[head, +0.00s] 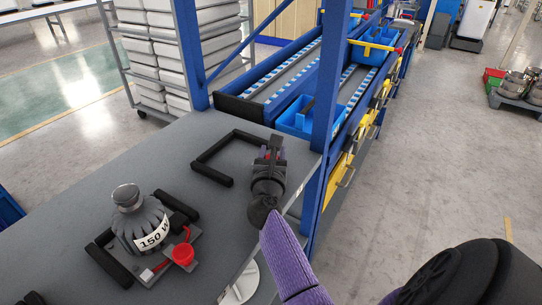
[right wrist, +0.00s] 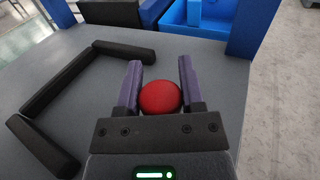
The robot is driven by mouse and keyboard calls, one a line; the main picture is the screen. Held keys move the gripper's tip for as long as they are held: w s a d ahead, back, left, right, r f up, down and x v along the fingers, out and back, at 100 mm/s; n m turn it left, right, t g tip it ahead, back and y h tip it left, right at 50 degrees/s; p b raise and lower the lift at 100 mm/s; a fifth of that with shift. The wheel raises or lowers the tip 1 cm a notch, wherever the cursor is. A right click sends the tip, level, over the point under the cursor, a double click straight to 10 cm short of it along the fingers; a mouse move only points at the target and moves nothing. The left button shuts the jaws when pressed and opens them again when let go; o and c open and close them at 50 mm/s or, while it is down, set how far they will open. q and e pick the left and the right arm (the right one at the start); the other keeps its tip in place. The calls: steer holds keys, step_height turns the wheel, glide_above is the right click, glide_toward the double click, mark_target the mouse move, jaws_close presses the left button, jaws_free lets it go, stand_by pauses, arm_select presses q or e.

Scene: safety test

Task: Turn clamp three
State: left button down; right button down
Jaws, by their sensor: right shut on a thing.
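My right gripper (head: 270,148) reaches over the far right part of the grey table. In the right wrist view my right gripper (right wrist: 160,85) has its two purple fingers on either side of a round red knob (right wrist: 160,97) and is shut on it. Only a sliver of red shows between the fingers in the head view. No number is readable, so I cannot tell whether this is clamp three. What lies under the knob is hidden. My left gripper is not in view.
A black U-shaped bar frame (head: 213,158) lies left of my right gripper. A grey device marked 150 W (head: 138,222), with a red knob (head: 183,254) beside it, stands nearer on the table (head: 75,222). A blue rack post (head: 325,110) rises just right of the gripper.

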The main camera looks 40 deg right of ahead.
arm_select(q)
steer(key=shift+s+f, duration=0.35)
arm_select(e)
steer(key=shift+m+g+h, duration=0.4)
steer(key=shift+g, duration=0.1)
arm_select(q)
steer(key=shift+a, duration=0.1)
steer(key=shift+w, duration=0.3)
arm_select(e)
steer(key=shift+s, duration=0.1)
steer(key=shift+c, duration=1)
jaws_free()
arm_select(q)
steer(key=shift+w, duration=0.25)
steer(key=shift+b, duration=0.3)
